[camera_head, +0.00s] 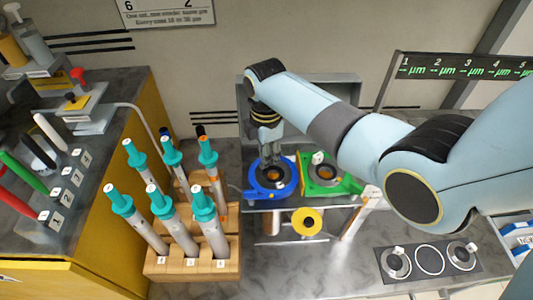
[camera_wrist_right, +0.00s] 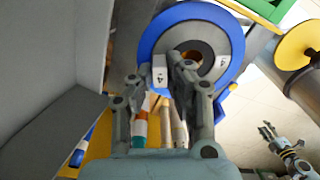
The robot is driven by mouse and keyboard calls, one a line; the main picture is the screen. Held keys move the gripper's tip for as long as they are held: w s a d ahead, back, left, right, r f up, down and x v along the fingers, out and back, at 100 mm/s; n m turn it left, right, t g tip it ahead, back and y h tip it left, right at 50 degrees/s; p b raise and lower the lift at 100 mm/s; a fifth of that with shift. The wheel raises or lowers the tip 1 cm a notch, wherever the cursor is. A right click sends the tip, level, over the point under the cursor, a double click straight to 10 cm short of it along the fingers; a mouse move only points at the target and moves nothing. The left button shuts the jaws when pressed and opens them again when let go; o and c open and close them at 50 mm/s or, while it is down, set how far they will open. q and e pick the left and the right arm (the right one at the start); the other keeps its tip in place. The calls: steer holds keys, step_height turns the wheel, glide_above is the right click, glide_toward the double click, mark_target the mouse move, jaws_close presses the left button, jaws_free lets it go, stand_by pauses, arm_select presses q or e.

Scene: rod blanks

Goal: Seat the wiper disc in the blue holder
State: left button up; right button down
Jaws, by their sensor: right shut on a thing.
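The blue holder (camera_head: 252,191) is a blue ring on a stand in the middle of the head view, and its rim shows in the wrist view (camera_wrist_right: 153,32). My right gripper (camera_head: 268,150) is above it, pointing down. In the wrist view my right gripper (camera_wrist_right: 173,72) is shut on the white tab (camera_wrist_right: 159,76) of a grey wiper disc (camera_wrist_right: 187,35). The disc lies over the ring's middle, with an orange-brown centre. I cannot tell whether it sits flat in the holder. A small grey gripper, seemingly my left one (camera_wrist_right: 282,140), shows low at right in the wrist view; its jaws are unclear.
A green holder (camera_head: 333,186) stands right beside the blue one. A yellow disc (camera_head: 306,221) is below them. A wooden rack (camera_head: 190,262) with teal-topped rods stands at left. A black plate (camera_head: 428,262) with round pieces lies at right.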

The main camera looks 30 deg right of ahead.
steer(key=c, duration=1.3)
jaws_free()
steer(key=shift+r, duration=0.1)
step_height(320, 180, up, 12)
steer(key=shift+p, duration=1)
